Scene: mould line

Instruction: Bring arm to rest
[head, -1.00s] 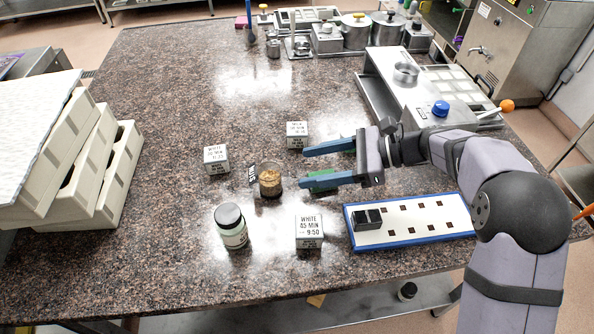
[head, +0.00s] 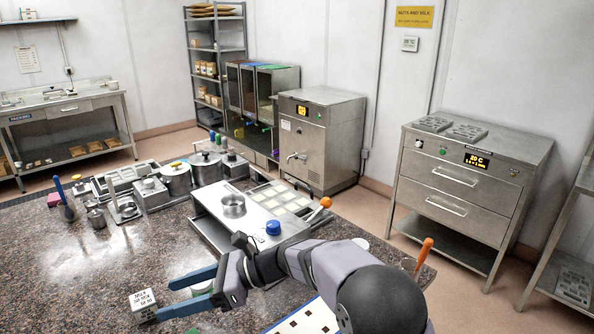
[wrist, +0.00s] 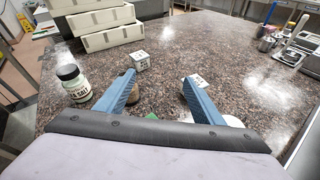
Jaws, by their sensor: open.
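My gripper (head: 163,301) is in the lower left of the head view, its two blue fingers spread apart and pointing left. Nothing is held between them. The fingertips appear beside a white labelled cube (head: 143,303) on the granite table; the height above it is hard to judge. The wrist view shows the open fingers (wrist: 158,78) above the table. A labelled cube (wrist: 140,61) shows there near the left fingertip, and another cube (wrist: 198,80) is partly behind the right finger.
A dark-capped salt jar (wrist: 72,83) stands left in the wrist view, near stacked cream trays (wrist: 110,38). A steel unit with a pot (head: 233,205) and blue knob (head: 273,228) stands behind my arm. A holed white board (head: 305,320) lies below it. Open granite (head: 90,260) is at left.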

